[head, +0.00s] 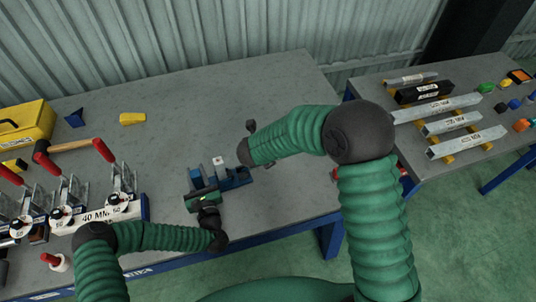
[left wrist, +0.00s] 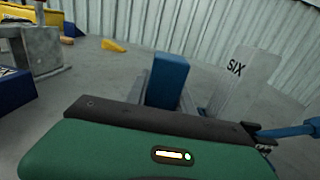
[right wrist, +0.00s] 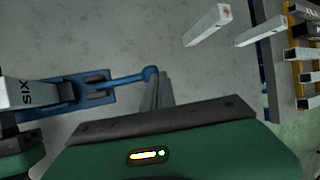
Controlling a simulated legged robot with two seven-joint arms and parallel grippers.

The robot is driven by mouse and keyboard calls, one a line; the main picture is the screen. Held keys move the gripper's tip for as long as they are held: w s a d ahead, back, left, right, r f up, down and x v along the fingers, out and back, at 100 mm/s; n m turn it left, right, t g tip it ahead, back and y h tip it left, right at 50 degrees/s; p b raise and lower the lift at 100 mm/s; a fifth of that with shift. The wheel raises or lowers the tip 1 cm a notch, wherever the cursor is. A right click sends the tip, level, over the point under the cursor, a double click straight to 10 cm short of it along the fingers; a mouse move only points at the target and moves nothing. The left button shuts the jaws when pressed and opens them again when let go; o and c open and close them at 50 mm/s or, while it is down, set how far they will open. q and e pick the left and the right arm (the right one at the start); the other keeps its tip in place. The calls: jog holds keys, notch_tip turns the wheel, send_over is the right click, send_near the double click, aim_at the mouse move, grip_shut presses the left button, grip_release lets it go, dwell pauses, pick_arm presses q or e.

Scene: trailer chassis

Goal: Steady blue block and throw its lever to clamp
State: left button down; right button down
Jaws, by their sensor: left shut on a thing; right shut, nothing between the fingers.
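The blue block (head: 236,177) sits on the grey table, with an upright blue part (left wrist: 167,80) in the left wrist view. A pale upright piece marked SIX (left wrist: 232,82) stands beside it; it also shows in the right wrist view (right wrist: 18,93). The blue lever (right wrist: 120,81) sticks out flat from the block and ends in a round knob. My left gripper (left wrist: 163,92) is shut on the block's upright part. My right gripper (right wrist: 160,90) is shut and empty, its fingertips close beside the knob; I cannot tell whether they touch. In the head view my right arm hides these fingers.
At left are a rack marked 40 MM (head: 130,212) with red-handled clamps, a hammer (head: 70,147) and a yellow toolbox (head: 28,122). A yellow wedge (head: 132,118) lies behind. A second table at right holds labelled metal bars (head: 452,123). The table's back middle is clear.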

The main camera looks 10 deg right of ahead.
aim_at(200, 184)
pick_arm(q)
jog(key=c, duration=0.8)
grip_release()
jog(key=shift+o, duration=0.2)
pick_arm(e)
jog(key=d+v, duration=0.1)
jog(key=v, duration=1.2)
jog(key=shift+d+r, duration=0.3)
jog(key=shift+r, duration=0.35)
pick_arm(q)
jog(key=shift+s+d+r+p, duration=0.1)
jog(key=shift+s+p, duration=0.4)
jog(key=shift+p, duration=0.05)
jog(key=s+p, duration=0.2)
jog(key=s, duration=0.1)
jog(key=s+d+p, duration=0.1)
jog(key=s+p, duration=0.1)
jog(key=s, duration=0.1)
jog(key=shift+s+d, duration=0.1)
jog(key=shift+s, duration=0.4)
jog(key=o, duration=0.6)
jog(key=shift+c, duration=0.2)
pick_arm(e)
notch_tip(200, 184, up, 5)
jog(key=shift+r, duration=0.1)
